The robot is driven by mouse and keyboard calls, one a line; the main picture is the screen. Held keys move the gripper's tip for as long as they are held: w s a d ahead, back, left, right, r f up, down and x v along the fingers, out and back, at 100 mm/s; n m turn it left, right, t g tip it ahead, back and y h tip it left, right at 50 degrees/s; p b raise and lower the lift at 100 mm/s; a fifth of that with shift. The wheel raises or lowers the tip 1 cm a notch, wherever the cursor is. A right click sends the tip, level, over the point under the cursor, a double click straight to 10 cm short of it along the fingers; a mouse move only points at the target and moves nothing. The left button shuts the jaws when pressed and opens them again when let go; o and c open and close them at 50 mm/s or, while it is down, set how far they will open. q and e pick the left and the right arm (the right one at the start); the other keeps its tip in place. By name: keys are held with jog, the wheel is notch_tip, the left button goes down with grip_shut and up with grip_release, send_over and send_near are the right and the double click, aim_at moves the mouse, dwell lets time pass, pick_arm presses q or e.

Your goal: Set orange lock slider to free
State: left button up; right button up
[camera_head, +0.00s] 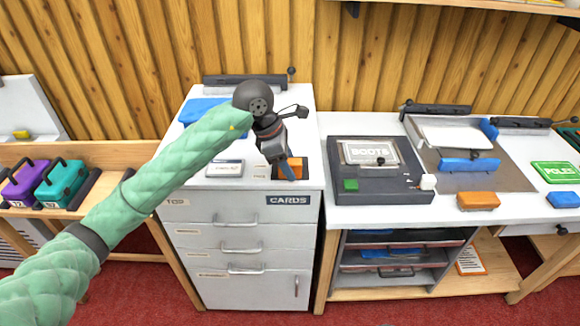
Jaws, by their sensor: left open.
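The orange lock slider (297,163) appears as an orange block on a dark plate at the right front of the white cabinet's top (240,180). My left gripper (287,172) points down right at it and covers part of it. The gripper is open. I cannot tell whether its fingers touch the slider or stand around it. The slider's exact position on its plate is partly hidden, and the small label (260,171) to its left is too small to read. My right gripper is not in view.
A framed card (225,169) and a blue item (199,110) lie on the cabinet top. To the right, a dark "BOOTS" box (345,194) stands on the bench. An orange block (478,201) lies farther right. Teal and purple cases (62,183) stand at left.

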pick_arm(q)
jog(key=b+v, duration=0.1)
jog(key=v, duration=0.4)
jog(key=shift+a+r+b, duration=0.2)
jog(key=shift+r+b, duration=0.1)
jog(key=shift+r, duration=0.5)
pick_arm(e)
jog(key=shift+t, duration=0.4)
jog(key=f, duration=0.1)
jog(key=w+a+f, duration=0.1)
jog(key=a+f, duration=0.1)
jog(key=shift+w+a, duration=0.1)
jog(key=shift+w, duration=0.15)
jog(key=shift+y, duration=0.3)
